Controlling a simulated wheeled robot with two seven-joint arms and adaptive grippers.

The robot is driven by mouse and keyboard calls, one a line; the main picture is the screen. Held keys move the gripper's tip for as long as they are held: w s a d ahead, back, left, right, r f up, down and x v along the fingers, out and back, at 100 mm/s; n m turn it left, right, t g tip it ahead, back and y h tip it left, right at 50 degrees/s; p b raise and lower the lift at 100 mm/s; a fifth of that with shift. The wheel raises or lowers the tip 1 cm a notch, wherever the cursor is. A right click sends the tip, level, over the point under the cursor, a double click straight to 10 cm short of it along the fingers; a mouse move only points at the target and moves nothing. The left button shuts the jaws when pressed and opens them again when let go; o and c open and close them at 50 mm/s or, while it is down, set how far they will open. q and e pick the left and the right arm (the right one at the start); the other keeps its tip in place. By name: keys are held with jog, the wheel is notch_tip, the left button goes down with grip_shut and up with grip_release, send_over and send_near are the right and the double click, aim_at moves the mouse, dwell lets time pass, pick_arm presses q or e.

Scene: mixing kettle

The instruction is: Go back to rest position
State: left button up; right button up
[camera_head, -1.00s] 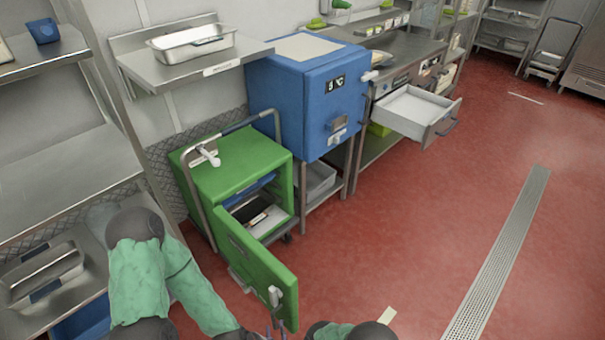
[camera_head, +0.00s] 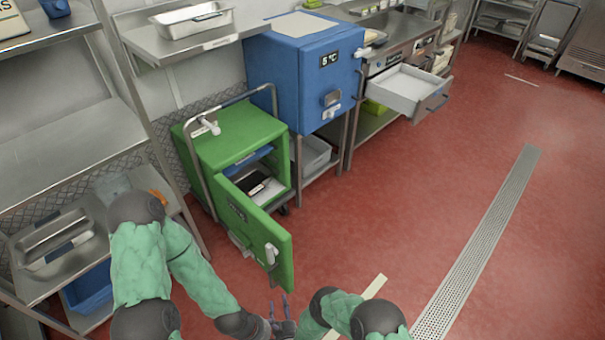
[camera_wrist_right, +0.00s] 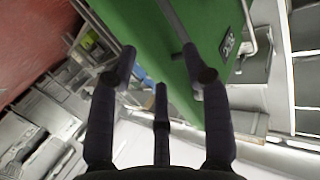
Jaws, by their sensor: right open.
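My right gripper (camera_head: 280,308) is at the bottom centre of the head view, just below the open door (camera_head: 258,235) of the green cabinet (camera_head: 235,150). In the right wrist view its dark fingers (camera_wrist_right: 160,85) are spread with nothing between them. The green door (camera_wrist_right: 200,30) shows beyond the fingers there. My left arm comes in from the left, and its wrist ends close beside the right gripper; its fingers cannot be made out. My right forearm comes in from the bottom.
A blue cabinet (camera_head: 298,75) stands behind the green one. An open drawer (camera_head: 407,95) sticks out of the counter to the right. A steel shelf with a metal pan (camera_head: 52,240) is at the left, near my left arm. The red floor (camera_head: 440,185) at the right is clear.

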jog(key=w+d+r+m+g+p, duration=0.25)
jog(key=d+r+g, duration=0.25)
jog(key=d+g, duration=0.4)
pick_arm(q)
notch_tip(320, 180, up, 4)
jog(key=shift+r+p, duration=0.25)
jog(key=shift+p, duration=0.7)
pick_arm(e)
jog(key=s+d+r+m+g, duration=0.1)
jog(key=s+d+r+g, duration=0.2)
jog(key=s+r, duration=0.3)
jog(key=s+d+r+m+g, duration=0.1)
jog(key=s+d+r+g, duration=0.2)
jog(key=s, duration=0.8)
notch_tip(320, 180, up, 4)
jog(key=d, duration=0.2)
jog(key=shift+s+d+f, duration=0.15)
jog(key=shift+d, duration=0.25)
